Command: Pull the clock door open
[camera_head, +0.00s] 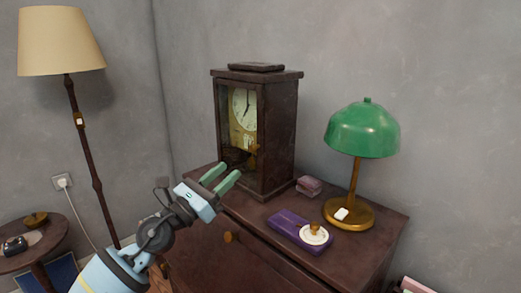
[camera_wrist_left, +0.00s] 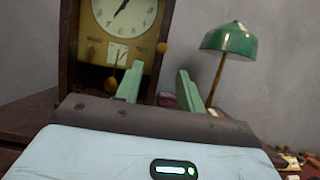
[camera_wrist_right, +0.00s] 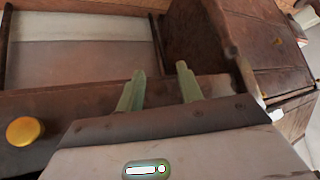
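The clock (camera_head: 272,125) is a dark wooden case standing on the dresser, with a pale dial and pendulum behind its front. The clock door (camera_head: 259,110) looks shut, with a round brass knob (camera_head: 254,149) on its right edge. In the left wrist view the knob (camera_wrist_left: 163,48) appears just above and between the fingertips. My left gripper (camera_head: 232,169) is open and empty, in front of and below the knob, apart from it. My right gripper (camera_wrist_right: 160,70) is open and empty, near brown wooden furniture; it is outside the head view.
On the dresser (camera_head: 385,225), right of the clock, are a green lamp (camera_head: 362,130), a purple box (camera_head: 290,225), a small round white item (camera_head: 314,236) and a small pinkish box (camera_head: 309,186). A floor lamp (camera_head: 62,42) and side table (camera_head: 50,235) stand left.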

